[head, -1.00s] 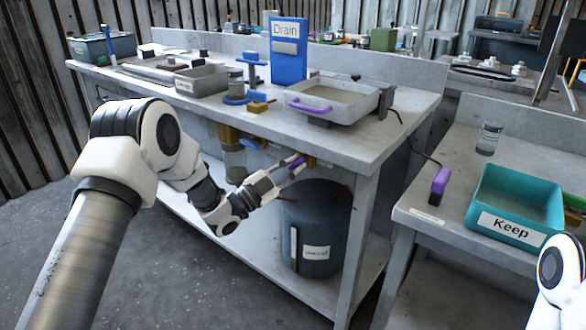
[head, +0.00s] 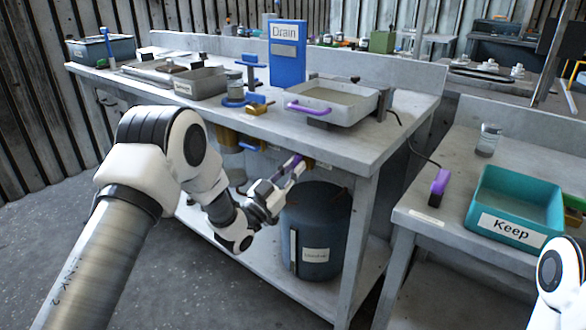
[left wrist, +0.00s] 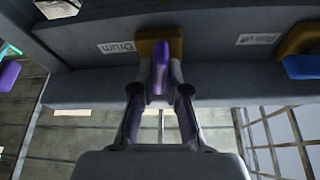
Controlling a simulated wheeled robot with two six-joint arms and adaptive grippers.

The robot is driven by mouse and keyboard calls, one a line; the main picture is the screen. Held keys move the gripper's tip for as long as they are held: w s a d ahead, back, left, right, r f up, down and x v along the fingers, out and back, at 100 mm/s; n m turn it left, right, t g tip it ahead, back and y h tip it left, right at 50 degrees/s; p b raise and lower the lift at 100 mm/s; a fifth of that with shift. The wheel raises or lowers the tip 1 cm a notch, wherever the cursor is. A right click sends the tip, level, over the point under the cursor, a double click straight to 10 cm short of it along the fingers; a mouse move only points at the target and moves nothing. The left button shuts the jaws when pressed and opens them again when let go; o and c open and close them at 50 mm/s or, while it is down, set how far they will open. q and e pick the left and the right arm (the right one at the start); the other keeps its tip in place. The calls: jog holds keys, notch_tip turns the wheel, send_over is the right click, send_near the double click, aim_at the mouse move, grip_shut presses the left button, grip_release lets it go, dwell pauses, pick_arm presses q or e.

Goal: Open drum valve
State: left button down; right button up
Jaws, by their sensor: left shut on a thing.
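The drum valve is under the table's front edge, beside a label reading "Drum" (left wrist: 116,47) in the left wrist view. It has a brass body (left wrist: 160,40) and a purple handle (left wrist: 160,70). My left gripper (left wrist: 160,95) is shut on the purple handle, one finger on each side. In the head view my left gripper (head: 288,175) reaches under the table edge, just above the dark drum (head: 315,230) on the lower shelf. The brass body is mostly hidden there. My right gripper is not in view; only a white piece of my right arm shows at the lower right.
A second valve with a blue handle (left wrist: 302,67) is near another label in the left wrist view. On the table are a tray with a purple handle (head: 326,105) and a blue Drain panel (head: 287,52). A teal Keep bin (head: 515,205) stands on the right bench.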

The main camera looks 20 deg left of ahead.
pick_arm(q)
jog(key=c, duration=1.2)
grip_release()
jog(key=v, duration=1.2)
jog(key=shift+d, duration=0.1)
